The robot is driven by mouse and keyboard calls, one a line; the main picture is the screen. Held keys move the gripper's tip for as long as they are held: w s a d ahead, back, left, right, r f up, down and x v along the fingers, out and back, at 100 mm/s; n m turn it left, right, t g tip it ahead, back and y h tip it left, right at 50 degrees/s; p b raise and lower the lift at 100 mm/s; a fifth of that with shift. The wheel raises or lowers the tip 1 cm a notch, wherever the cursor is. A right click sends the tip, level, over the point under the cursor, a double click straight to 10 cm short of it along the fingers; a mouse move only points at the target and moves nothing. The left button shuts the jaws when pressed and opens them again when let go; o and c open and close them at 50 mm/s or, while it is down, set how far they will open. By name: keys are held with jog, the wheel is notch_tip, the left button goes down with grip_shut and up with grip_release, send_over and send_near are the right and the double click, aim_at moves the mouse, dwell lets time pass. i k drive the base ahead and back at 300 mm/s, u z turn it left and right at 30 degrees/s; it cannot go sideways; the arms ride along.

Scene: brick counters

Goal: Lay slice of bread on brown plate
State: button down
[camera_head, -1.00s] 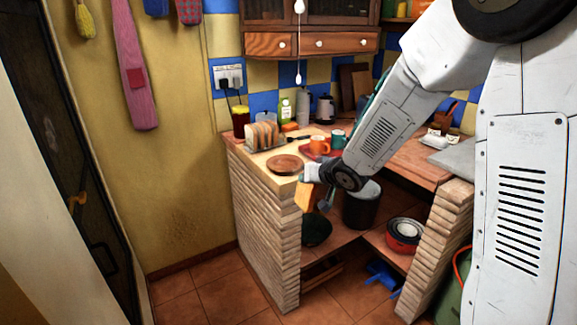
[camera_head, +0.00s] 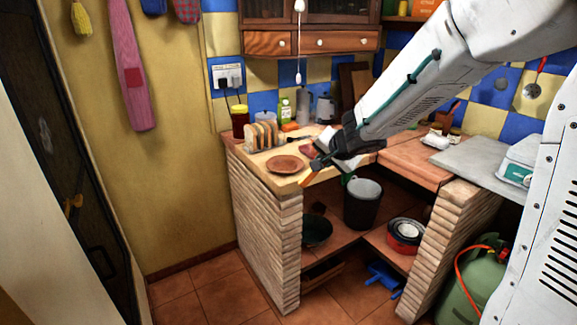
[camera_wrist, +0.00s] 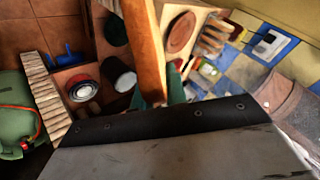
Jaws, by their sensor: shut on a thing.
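The brown plate (camera_head: 285,164) lies bare on the front left corner of the counter; it also shows in the wrist view (camera_wrist: 181,32). My gripper (camera_head: 319,163) is shut on a slice of bread (camera_head: 308,179), just right of the plate by the counter's front edge. The slice looks narrow and tilted in the head view, apart from the plate in the picture. In the wrist view the slice (camera_wrist: 144,45) stretches up from my jaws, left of the plate. My fingers are partly hidden by the slice there.
A rack of bread slices (camera_head: 263,136) stands behind the plate, with a red-brown jar (camera_head: 240,121) beside it. Below the counter are a dark bucket (camera_head: 363,204) and a red pot (camera_head: 405,235). My arm hides part of the counter. Bare wood surrounds the plate.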

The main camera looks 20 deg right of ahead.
aim_at(290, 167)
jog(key=i, duration=0.95)
